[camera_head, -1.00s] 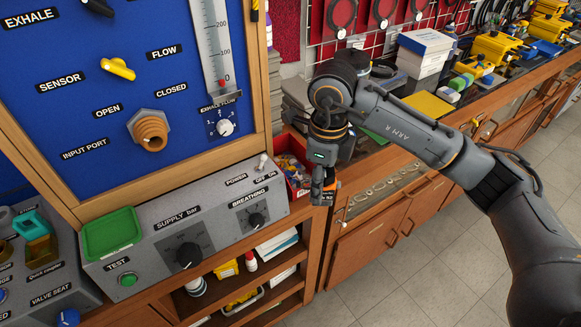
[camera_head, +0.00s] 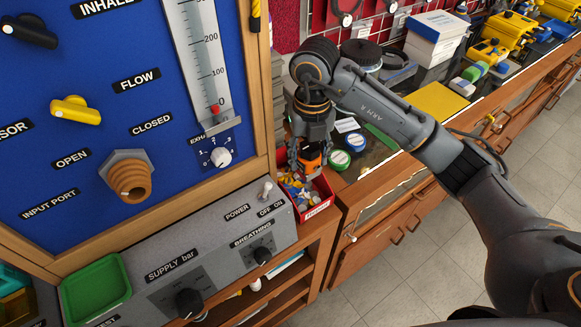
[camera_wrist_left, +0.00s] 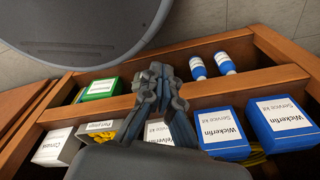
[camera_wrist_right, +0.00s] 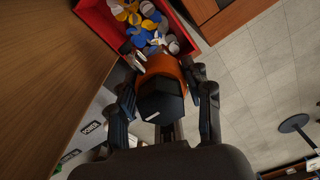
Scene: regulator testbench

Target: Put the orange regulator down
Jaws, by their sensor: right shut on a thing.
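The orange regulator (camera_head: 312,160) is held in my right gripper (camera_head: 307,158), just above the back part of a red bin (camera_head: 317,211) in the head view. In the right wrist view the regulator (camera_wrist_right: 165,66) shows an orange body and a dark hexagonal end, with the fingers of my right gripper (camera_wrist_right: 166,98) on both sides of it. Beyond it lies the red bin (camera_wrist_right: 191,28). Whether the regulator touches the bin's contents cannot be told. My left gripper (camera_wrist_left: 157,72) shows only in the left wrist view, its fingers together and empty, in front of a wooden shelf.
The blue test panel (camera_head: 60,150) and grey control box (camera_head: 215,235) stand left of the bin. Round green and blue tins (camera_head: 340,160) and a yellow pad (camera_head: 437,101) lie on the bench to the right. Blue boxes (camera_wrist_left: 222,132) stand on the shelf by my left gripper.

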